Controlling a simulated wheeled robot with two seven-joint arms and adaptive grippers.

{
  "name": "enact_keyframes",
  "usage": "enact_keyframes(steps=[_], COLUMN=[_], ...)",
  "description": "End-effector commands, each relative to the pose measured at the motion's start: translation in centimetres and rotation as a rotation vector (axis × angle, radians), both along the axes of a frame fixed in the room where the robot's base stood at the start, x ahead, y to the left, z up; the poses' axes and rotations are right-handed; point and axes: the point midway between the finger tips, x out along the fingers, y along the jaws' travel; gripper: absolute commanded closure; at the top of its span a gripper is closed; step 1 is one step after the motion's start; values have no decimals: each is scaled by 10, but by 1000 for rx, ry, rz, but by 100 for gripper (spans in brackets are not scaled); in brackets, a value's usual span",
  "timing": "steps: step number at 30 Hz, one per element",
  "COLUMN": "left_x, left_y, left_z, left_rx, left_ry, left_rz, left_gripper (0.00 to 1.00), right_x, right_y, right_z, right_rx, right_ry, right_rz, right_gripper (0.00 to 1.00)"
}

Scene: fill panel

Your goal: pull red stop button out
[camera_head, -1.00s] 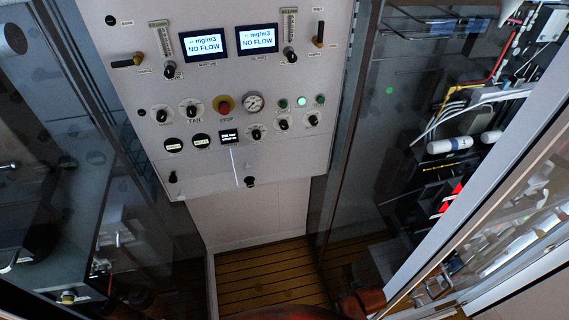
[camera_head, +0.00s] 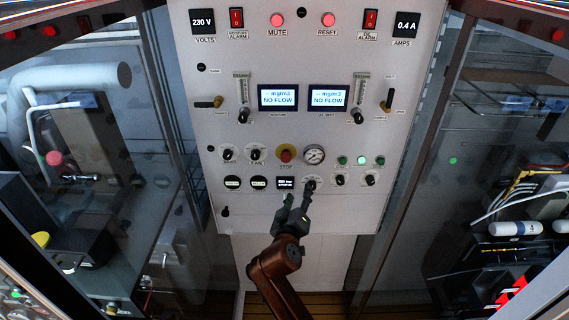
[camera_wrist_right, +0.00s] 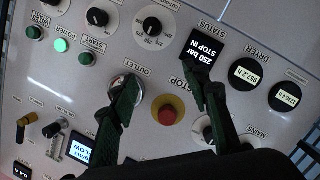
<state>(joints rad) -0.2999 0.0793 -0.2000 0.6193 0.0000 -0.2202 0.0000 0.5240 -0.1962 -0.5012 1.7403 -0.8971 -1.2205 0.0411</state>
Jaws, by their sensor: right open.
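The red stop button (camera_head: 286,154) sits on a yellow round base on the panel, above the label STOP. My right gripper (camera_head: 297,193) is open and empty, with its fingertips below the button in the head view, in front of the panel's lower row. In the right wrist view the red button (camera_wrist_right: 168,115) shows between the two dark fingers of the right gripper (camera_wrist_right: 160,74). The fingers do not appear to touch the button; their distance from the panel is hard to tell. My left gripper is not in view.
The small status display (camera_wrist_right: 201,54) reads "250 bar STOP IN". A pressure gauge (camera_head: 313,154) is right of the button and a black FAN knob (camera_head: 256,154) left. More knobs lie below. Glass-fronted cabinets flank the panel.

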Motion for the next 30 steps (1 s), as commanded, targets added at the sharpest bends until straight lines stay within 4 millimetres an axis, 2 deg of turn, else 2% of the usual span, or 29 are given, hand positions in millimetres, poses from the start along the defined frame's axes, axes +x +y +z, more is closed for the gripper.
enact_keyframes(steps=[1,3,7,11,21,25,30], left_x=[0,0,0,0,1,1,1], left_y=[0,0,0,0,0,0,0], left_z=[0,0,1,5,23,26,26], left_rx=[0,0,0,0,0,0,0], left_ry=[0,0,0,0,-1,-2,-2], left_rz=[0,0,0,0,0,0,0], left_gripper=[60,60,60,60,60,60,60], right_x=[2,2,2,13,63,74,78], right_y=[20,39,56,56,48,46,45], right_z=[26,50,73,76,77,75,74], right_rx=[-29,-63,-93,-100,-99,-97,-95], right_ry=[-47,-97,-143,-148,-148,-146,-146], right_rz=[17,30,42,42,42,41,42], right_gripper=[57,57,57,57,57,57,57])
